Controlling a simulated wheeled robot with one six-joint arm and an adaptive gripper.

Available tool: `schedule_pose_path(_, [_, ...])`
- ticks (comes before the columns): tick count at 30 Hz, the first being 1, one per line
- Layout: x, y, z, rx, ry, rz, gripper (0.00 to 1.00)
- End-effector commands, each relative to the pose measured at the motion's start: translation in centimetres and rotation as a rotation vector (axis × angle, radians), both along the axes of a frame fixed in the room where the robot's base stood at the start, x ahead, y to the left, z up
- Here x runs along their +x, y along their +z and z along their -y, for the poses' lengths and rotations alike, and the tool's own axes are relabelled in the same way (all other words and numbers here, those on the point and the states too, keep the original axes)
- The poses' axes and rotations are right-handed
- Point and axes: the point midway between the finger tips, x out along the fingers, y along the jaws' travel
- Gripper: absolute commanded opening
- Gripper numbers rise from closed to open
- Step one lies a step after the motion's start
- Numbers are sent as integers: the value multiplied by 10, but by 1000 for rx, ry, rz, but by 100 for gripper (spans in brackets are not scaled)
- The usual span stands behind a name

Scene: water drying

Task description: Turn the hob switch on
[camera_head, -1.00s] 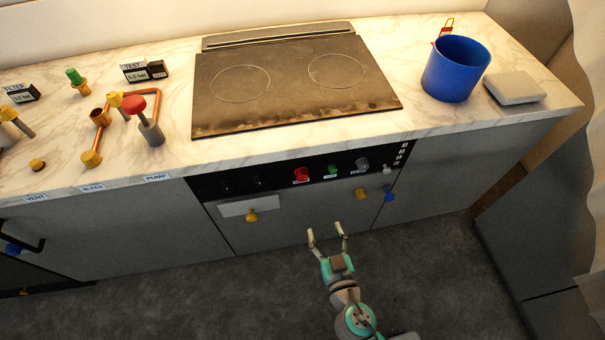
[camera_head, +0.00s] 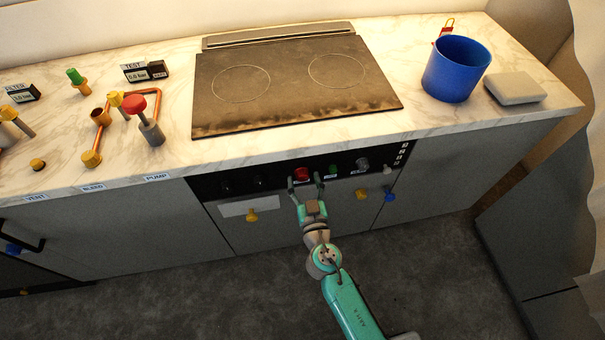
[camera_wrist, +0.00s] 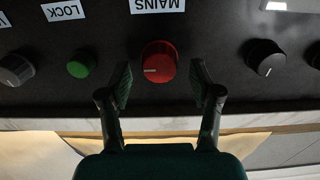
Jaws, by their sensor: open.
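A dark hob (camera_head: 290,95) with two ring markings sits on the marble worktop. Below it is a black control panel (camera_head: 278,182). On it are a red knob (camera_head: 302,173), a green button (camera_head: 333,170), a grey knob (camera_head: 362,164) and black knobs (camera_head: 259,182) to the left. My gripper (camera_head: 305,181) is open at the red knob. In the wrist view, the fingers (camera_wrist: 160,82) stand on either side of the red knob (camera_wrist: 159,62), with gaps on both sides. Its label reads "MAINS" upside down. A black knob (camera_wrist: 265,57) lies right of the fingers. No label reading hob is legible.
The green button (camera_wrist: 82,65), labelled "LOCK", is close to the left finger in the wrist view. Yellow knobs (camera_head: 252,216) and a blue knob (camera_head: 389,195) stick out below the panel. A blue pot (camera_head: 456,70) stands on the worktop. The floor in front is clear.

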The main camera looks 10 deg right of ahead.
Motion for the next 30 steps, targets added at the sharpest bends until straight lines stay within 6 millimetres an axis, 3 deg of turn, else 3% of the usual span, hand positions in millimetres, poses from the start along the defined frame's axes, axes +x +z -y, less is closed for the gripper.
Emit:
schedule_pose_path(6, [22,0,1,0,-1,1,64])
schedule_pose_path(17, [26,0,1,1,0,-1,64])
schedule_pose_path(25, [26,0,1,0,0,-1,3])
schedule_pose_path(30, [26,0,1,-4,0,0,3])
